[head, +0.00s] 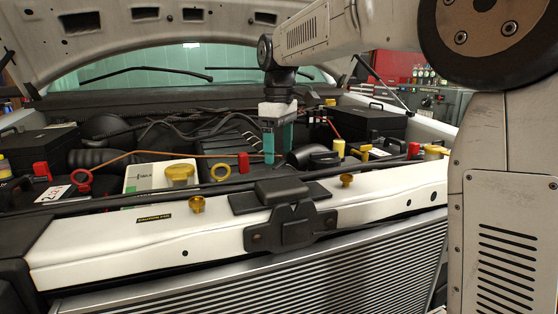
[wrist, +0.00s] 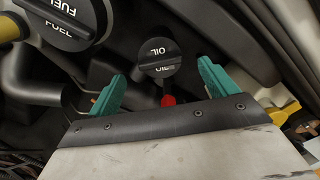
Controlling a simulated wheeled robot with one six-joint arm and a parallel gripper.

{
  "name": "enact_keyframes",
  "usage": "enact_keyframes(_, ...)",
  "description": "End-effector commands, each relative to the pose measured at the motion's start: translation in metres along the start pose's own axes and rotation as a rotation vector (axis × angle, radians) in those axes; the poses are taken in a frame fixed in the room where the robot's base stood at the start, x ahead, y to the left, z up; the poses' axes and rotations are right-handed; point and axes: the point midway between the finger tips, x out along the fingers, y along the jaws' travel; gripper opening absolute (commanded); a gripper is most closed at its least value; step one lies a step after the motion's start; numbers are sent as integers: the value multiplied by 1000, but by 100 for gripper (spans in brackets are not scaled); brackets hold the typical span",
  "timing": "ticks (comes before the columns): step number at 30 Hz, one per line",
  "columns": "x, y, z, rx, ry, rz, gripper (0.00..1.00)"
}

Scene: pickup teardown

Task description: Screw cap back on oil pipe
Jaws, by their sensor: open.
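A round black cap marked OIL (wrist: 158,57) shows in the wrist view, ahead of my fingers and roughly between their tips. The pipe mouth is not visible, so I cannot tell whether the cap sits on it. My gripper (wrist: 162,72) has its two teal fingers spread wide, with nothing visibly held between them. In the head view my gripper (head: 278,154) points down into the engine bay, above the dark engine parts behind the front crossbar. I cannot make out the oil cap in the head view.
A larger black cap marked FUEL (wrist: 68,20) is at the upper left of the wrist view. A small red part (wrist: 168,101) lies below the oil cap.

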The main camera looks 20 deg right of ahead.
Motion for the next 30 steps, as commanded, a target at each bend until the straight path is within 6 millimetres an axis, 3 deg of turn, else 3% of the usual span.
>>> enact_keyframes(8,-39,0,0,1,1,1,86)
enact_keyframes(11,-39,0,0,1,-2,-2,86)
enact_keyframes(24,20,-1,1,1,-3,-3,86)
enact_keyframes(30,35,0,0,1,-1,-1,86)
